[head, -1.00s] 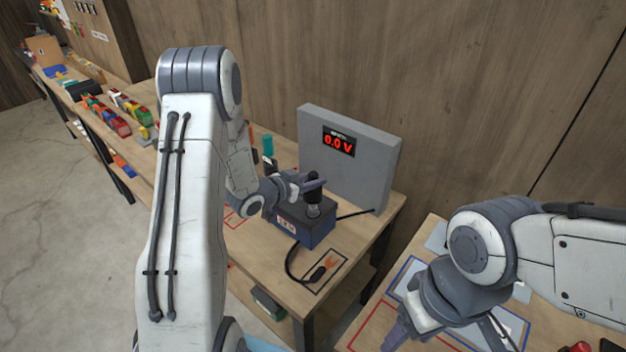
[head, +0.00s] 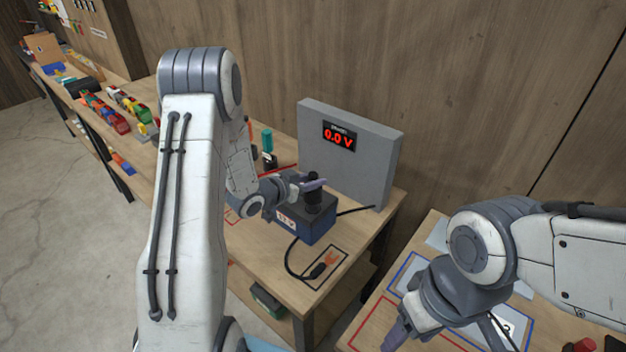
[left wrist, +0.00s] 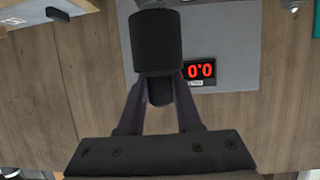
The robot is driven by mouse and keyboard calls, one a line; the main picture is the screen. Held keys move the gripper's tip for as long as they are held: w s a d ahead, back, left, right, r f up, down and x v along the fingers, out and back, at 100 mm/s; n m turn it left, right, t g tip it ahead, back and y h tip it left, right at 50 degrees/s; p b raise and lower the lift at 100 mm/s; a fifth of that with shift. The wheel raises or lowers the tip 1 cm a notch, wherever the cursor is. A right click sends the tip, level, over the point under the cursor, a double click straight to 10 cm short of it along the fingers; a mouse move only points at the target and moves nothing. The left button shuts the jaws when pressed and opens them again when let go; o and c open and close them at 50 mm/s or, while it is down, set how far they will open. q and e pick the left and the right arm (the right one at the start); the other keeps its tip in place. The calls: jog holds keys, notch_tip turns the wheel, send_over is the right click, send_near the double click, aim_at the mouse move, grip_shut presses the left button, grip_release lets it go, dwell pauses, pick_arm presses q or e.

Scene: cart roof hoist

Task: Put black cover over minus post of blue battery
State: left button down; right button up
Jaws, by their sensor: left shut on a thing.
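My left gripper (head: 314,184) is shut on the black cover (head: 314,194), a dark cylinder at the blue battery's (head: 309,229) top. In the left wrist view the cover's wide part (left wrist: 157,42) shows beyond the fingers, with its narrow end (left wrist: 160,91) between the fingertips. The cover stands about upright over the post at the battery's right side, and the post itself is hidden. I cannot tell whether the cover is fully seated. My right gripper (head: 396,335) hangs above the right table; its opening is unclear.
A grey panel (head: 364,165) reading 0.0 V stands just behind the battery. A black cable with a clip (head: 318,271) lies in front, by an outlined mark. A teal cylinder (head: 267,140) stands behind my left arm. Toy-like vehicles (head: 106,113) occupy the far left bench.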

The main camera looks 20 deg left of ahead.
pick_arm(q)
jog(key=shift+f+b, duration=1.55)
jog(key=shift+f, duration=0.3)
jog(key=c, duration=0.5)
grip_release()
jog(key=shift+s+a+r, duration=0.1)
jog(key=shift+s+a, duration=0.1)
jog(key=shift+s, duration=0.1)
jog(key=b+v, duration=0.2)
jog(key=v, duration=0.7)
jog(key=shift+s+r+b, duration=0.15)
jog(key=shift+s+b, duration=0.15)
jog(key=shift+a, duration=0.1)
